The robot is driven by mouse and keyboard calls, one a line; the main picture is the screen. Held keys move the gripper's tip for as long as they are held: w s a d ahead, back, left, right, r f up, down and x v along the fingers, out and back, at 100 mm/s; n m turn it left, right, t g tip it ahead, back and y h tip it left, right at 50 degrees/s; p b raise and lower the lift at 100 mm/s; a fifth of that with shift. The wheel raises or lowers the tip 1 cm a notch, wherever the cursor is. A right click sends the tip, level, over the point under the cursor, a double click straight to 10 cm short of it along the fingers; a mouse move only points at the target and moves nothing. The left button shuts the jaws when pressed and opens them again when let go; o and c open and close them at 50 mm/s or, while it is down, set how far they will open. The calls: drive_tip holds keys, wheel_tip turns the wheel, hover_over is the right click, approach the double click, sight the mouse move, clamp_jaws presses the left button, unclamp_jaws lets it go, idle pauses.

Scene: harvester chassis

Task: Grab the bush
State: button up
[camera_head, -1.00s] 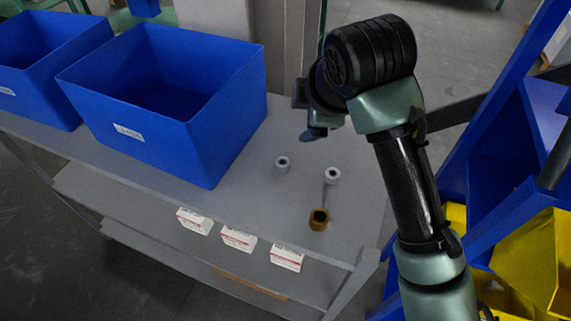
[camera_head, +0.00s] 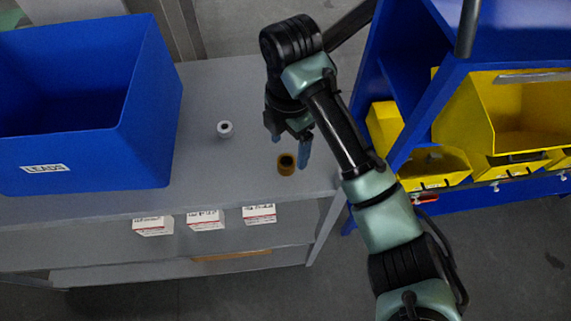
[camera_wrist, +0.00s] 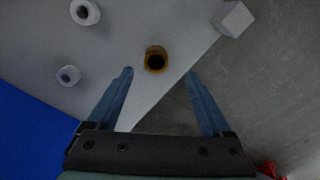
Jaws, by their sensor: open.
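A brass-coloured bush (camera_head: 287,164) stands upright on the grey shelf top, near its front right corner. In the wrist view the same bush (camera_wrist: 155,60) lies just ahead of the fingertips, roughly centred between them. My gripper (camera_head: 291,152) is open, pointing down close to the bush; its blue fingers also show in the wrist view (camera_wrist: 159,73) with nothing between them. A pale grey bush (camera_head: 225,129) stands to the left. The wrist view shows that pale bush and a second one, (camera_wrist: 68,75) and (camera_wrist: 85,12); the second is hidden in the head view.
A large blue bin (camera_head: 150,125) stands on the left of the grey shelf top (camera_head: 225,185). Small white boxes (camera_head: 205,219) sit below the front edge. At right, a blue rack holds yellow bins (camera_head: 510,120). Bare shelf surrounds the brass bush.

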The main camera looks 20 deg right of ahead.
sight(287, 161)
drive_tip(key=shift+w+f, duration=0.15)
drive_tip(key=shift+f, duration=1.2)
drive_tip(key=shift+w+f, duration=0.15)
drive_tip(key=shift+f, duration=1.2)
clamp_jaws()
